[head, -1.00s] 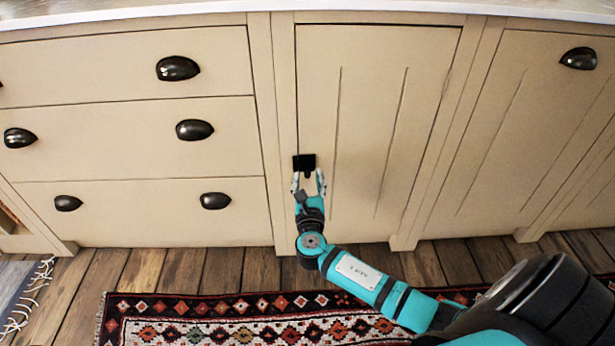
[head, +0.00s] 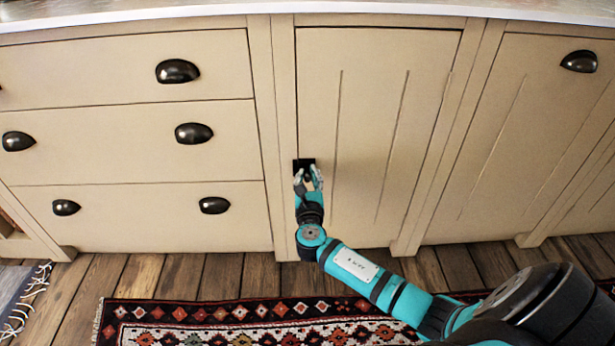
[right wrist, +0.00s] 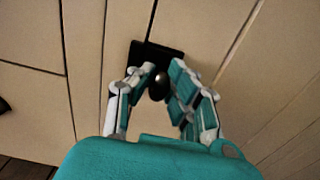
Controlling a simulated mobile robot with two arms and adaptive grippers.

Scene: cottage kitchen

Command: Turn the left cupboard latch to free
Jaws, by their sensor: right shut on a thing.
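The black cupboard latch (head: 304,163) is on the left edge of the panelled cupboard door (head: 365,120), beside the drawers. My right gripper (head: 308,178) is at the latch, shut on its knob. In the right wrist view the dark round latch knob (right wrist: 159,88) sits between the fingertips of the right gripper (right wrist: 162,86), in front of the black latch plate (right wrist: 155,58). The fingers hide part of the plate, and I cannot tell the knob's exact turn. The door is closed. My left gripper is not in view.
Drawers with black cup handles (head: 194,133) are to the left. Another cupboard door with a cup handle (head: 579,61) is to the right. A patterned red rug (head: 240,316) lies on the wooden floor (head: 230,271) below.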

